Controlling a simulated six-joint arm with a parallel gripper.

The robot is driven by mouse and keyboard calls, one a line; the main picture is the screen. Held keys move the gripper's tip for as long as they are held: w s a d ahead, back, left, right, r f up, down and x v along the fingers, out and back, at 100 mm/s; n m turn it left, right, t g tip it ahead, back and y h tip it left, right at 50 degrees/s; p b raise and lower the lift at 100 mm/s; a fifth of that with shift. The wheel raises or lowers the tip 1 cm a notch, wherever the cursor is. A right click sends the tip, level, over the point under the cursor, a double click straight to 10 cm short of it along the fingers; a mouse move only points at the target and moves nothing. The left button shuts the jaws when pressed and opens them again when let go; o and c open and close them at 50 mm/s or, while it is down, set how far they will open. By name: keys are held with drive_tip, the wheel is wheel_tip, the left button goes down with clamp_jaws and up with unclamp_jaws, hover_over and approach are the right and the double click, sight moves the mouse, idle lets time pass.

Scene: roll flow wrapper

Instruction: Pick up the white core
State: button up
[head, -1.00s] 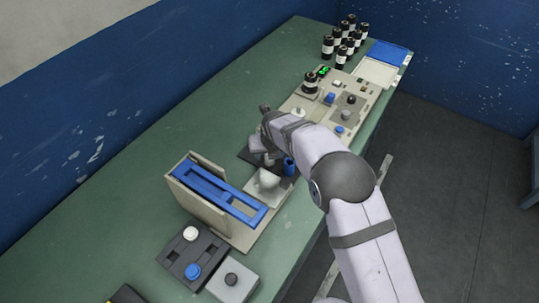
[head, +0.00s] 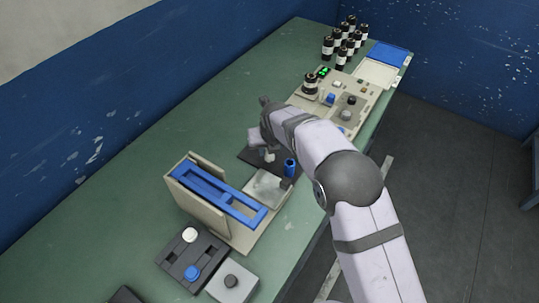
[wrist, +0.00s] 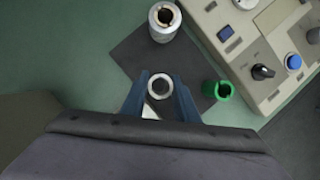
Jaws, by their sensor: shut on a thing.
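My gripper (head: 266,146) is over the dark square mat (head: 248,155) in the head view. In the wrist view its two blue-grey fingers (wrist: 159,92) are closed around the white core (wrist: 159,79), a pale ring with a dark hole seen from above. The white core (head: 269,156) also shows as a small white piece below the gripper in the head view. Its lower part is hard to make out, so I cannot tell if it touches the mat.
A blue cylinder (head: 289,168) stands right of my gripper. The wrist view shows a green hollow cylinder (wrist: 218,91) and a silver hollow cylinder (wrist: 164,20) nearby, and a beige control panel (wrist: 245,60). A beige stand with a blue frame (head: 220,190) is at front left.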

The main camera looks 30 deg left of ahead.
drive_tip(key=s+a+r+n+p, duration=0.1)
drive_tip(key=s+a+r+p, duration=0.1)
drive_tip(key=r, duration=0.4)
drive_tip(key=s+a+r+p, duration=0.1)
drive_tip(key=s+r+p, duration=0.15)
drive_tip(key=r, duration=0.45)
drive_tip(key=s+d+n+p, duration=0.2)
drive_tip(key=s+p, duration=0.5)
drive_tip(key=s, duration=0.1)
drive_tip(key=shift+w+d+f+m+t+h, duration=0.25)
drive_tip(key=shift+d+f+m, duration=0.45)
drive_tip(key=shift+m, duration=0.7)
drive_tip(key=shift+w+d+f+m+t+h, duration=0.15)
drive_tip(key=shift+w+d+f+m+h, duration=0.15)
drive_tip(key=shift+f+m, duration=0.85)
drive_tip(key=shift+w+d+f+m+t+h, duration=0.2)
drive_tip(key=shift+d+f+m+h, duration=0.25)
drive_tip(key=shift+m, duration=1.2)
drive_tip(key=shift+d+f, duration=0.15)
drive_tip(key=shift+f+b, duration=2.4)
